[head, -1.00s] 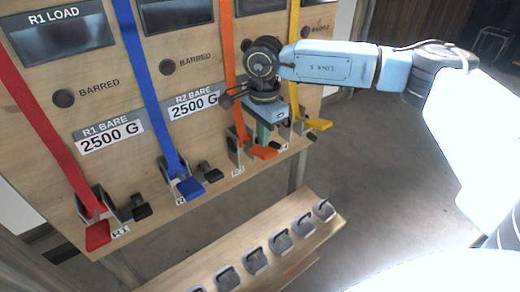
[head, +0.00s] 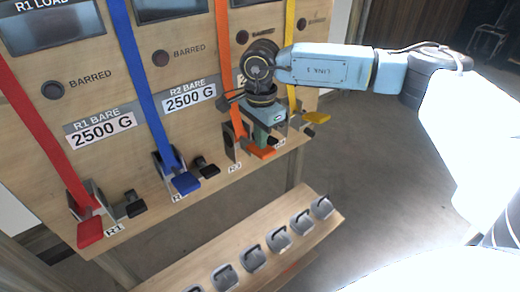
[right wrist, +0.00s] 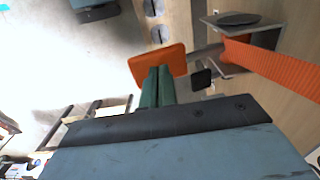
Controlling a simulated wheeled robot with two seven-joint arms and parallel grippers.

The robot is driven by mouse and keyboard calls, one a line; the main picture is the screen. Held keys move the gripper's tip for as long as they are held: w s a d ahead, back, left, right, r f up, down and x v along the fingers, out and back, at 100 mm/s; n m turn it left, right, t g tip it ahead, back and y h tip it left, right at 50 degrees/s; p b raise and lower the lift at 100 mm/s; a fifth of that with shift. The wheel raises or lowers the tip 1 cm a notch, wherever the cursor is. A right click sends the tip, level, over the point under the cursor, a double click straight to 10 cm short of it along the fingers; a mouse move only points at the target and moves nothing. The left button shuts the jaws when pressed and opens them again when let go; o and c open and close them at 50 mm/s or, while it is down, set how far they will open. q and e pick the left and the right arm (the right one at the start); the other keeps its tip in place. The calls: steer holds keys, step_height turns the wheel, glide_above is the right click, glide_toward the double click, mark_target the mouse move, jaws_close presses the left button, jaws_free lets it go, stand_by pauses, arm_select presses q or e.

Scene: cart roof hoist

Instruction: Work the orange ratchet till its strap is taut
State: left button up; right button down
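The orange ratchet (head: 231,145) is mounted third from the left on the wooden board. Its orange strap (head: 225,75) runs up the board and shows as a wide band in the right wrist view (right wrist: 275,66). Its orange handle (head: 262,153) sticks out toward me, just under my right gripper (head: 265,140). In the right wrist view the two green fingers (right wrist: 158,85) are together, with their tips at the orange handle (right wrist: 150,63). They look shut against its face, not around it; exact contact is hard to tell. My left gripper is not in view.
Red (head: 90,232), blue (head: 186,183) and yellow (head: 317,118) ratchet handles share the board; the yellow one is close right of my gripper. Small black levers (head: 135,205) stand beside them. Below, a wooden shelf (head: 175,278) holds several grey hook-topped weights (head: 253,258). Floor at right is open.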

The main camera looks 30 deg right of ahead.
steer(key=shift+s+f+b, duration=0.2)
steer(key=shift+f+b, duration=1.1)
steer(key=shift+f, duration=0.75)
steer(key=shift+w+f+b, duration=0.1)
steer(key=shift+f+b, duration=0.7)
steer(key=shift+f, duration=0.15)
steer(key=r+p, duration=0.2)
steer(key=r, duration=0.2)
steer(key=r+p, duration=0.3)
steer(key=r, duration=0.1)
steer(key=shift+w+r, duration=0.2)
steer(key=shift+r, duration=0.2)
steer(key=shift+f, duration=0.15)
